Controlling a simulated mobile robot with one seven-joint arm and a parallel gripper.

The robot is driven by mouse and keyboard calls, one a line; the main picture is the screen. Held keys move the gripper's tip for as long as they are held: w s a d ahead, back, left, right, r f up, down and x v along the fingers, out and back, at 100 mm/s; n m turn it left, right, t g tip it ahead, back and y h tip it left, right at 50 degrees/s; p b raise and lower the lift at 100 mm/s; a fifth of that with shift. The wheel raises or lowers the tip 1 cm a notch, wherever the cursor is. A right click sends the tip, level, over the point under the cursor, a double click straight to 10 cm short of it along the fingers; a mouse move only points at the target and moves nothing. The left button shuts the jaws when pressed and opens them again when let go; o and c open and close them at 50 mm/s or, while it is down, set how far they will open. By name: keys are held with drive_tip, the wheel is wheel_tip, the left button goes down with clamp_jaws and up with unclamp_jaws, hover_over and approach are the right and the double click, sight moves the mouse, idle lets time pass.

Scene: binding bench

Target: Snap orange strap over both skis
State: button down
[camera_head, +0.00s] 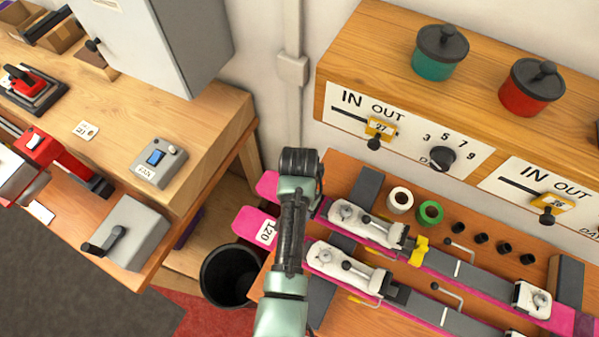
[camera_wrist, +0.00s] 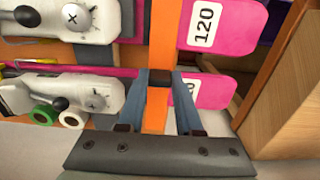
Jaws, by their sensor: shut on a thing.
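My gripper (camera_wrist: 160,77) is shut on the orange strap (camera_wrist: 163,30). In the wrist view, the strap runs down across the near ski (camera_wrist: 236,62) to my fingers at the far ski (camera_wrist: 212,92), and part of it shows between the fingers. Whether it touches the far ski is unclear. In the head view, the pink tips of the near ski (camera_head: 247,222) and far ski (camera_head: 267,184) stick out left of my arm, which hides the strap and my fingertips. Both skis lie side by side with white bindings (camera_head: 360,223).
Dark blocks (camera_head: 366,186) support the skis on the wooden bench. A white roll (camera_head: 400,201) and a green roll (camera_head: 430,212) stand behind them. A wooden control box (camera_head: 455,100) with knobs is at the back. A black bin (camera_head: 229,274) stands left of the bench.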

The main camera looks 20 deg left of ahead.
drive_tip(key=shift+f+b, duration=1.55)
drive_tip(key=shift+f, duration=0.5)
drive_tip(key=c, duration=0.5)
unclamp_jaws()
drive_tip(key=shift+o, duration=0.3)
drive_tip(key=o, duration=0.4)
drive_tip(key=shift+r, duration=0.15)
drive_tip(key=shift+r+p, duration=4.95)
drive_tip(key=shift+p, duration=0.15)
